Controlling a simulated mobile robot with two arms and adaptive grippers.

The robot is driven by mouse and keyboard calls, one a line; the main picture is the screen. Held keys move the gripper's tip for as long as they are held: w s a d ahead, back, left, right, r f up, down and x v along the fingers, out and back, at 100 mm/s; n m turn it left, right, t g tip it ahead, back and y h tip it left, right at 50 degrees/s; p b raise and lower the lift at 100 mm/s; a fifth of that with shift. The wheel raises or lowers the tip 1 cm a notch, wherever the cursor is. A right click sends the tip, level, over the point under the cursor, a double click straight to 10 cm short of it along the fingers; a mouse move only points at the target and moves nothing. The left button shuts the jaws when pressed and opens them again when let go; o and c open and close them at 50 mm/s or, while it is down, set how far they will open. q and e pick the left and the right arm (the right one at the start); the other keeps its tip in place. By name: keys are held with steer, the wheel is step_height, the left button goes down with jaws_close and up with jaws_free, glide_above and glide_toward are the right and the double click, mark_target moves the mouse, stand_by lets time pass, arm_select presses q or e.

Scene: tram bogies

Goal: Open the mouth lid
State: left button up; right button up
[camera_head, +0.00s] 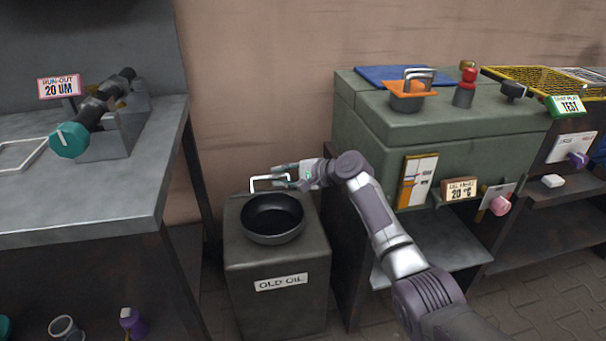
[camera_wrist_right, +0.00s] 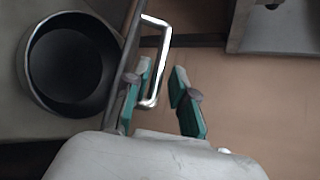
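The round dark mouth (camera_head: 272,217) on top of the grey box labelled OLD OIL is uncovered, with its dark inside showing. It also shows in the wrist view (camera_wrist_right: 70,65). Beside it in the wrist view stands a thin plate seen edge-on (camera_wrist_right: 129,55), apparently the raised lid. A pale metal loop handle (camera_wrist_right: 163,62) stands out from its side away from the mouth; the handle also shows behind the mouth in the head view (camera_head: 268,180). My right gripper (camera_wrist_right: 162,92) is open, its green-padded fingers around the handle's near end. Contact is unclear. My left gripper is out of view.
A workbench (camera_head: 150,205) stands left of the OLD OIL box (camera_head: 277,262). A green chest (camera_head: 440,125) with tools on top stands to the right, near my right arm. A wall is behind.

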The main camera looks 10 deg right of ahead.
steer(key=v, duration=0.8)
steer(key=shift+s+d+r, duration=0.2)
steer(key=shift+d, duration=0.1)
steer(key=shift+o, duration=0.3)
